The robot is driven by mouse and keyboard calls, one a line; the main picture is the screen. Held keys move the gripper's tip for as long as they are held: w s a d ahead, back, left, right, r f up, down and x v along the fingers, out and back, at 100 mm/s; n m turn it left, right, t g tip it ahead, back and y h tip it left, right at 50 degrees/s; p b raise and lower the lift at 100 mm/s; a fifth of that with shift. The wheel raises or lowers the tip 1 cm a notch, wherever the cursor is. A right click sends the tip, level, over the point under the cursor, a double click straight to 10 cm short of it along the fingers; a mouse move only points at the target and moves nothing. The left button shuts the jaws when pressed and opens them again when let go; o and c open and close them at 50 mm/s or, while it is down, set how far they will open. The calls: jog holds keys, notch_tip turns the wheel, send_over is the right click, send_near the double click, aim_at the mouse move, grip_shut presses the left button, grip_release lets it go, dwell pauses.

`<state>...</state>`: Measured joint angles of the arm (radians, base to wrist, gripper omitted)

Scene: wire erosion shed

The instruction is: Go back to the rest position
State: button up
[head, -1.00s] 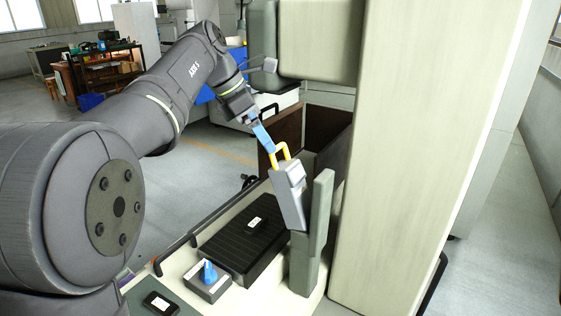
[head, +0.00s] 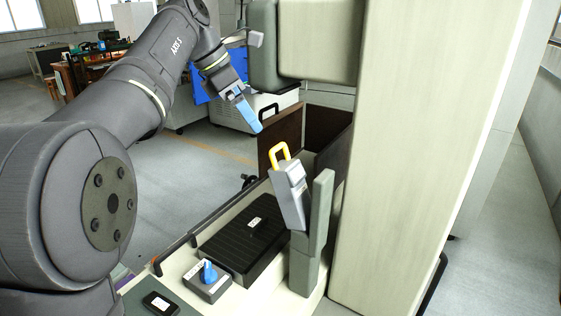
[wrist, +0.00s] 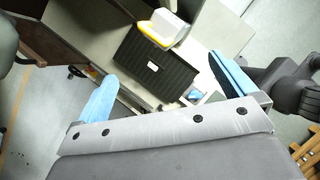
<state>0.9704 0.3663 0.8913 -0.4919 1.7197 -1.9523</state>
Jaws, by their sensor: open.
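My gripper (head: 250,115) is raised in the head view, left of and above a grey block with a yellow loop handle (head: 281,153). Its blue fingers point down and right and are clear of the handle. In the wrist view my gripper (wrist: 170,92) shows its two blue fingers spread wide with nothing between them. The grey block (head: 291,195) leans against an upright green-grey post (head: 318,230). The block and its yellow edge also show in the wrist view (wrist: 158,30), apart from the fingers.
A black ribbed plate (head: 235,250) lies on the pale bench with a small box bearing a blue knob (head: 208,272) in front. A large pale machine column (head: 410,150) stands right; its overhanging head (head: 305,45) is near my gripper. Open floor (head: 185,190) lies left.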

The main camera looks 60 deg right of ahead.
jog(key=shift+v, duration=2.2)
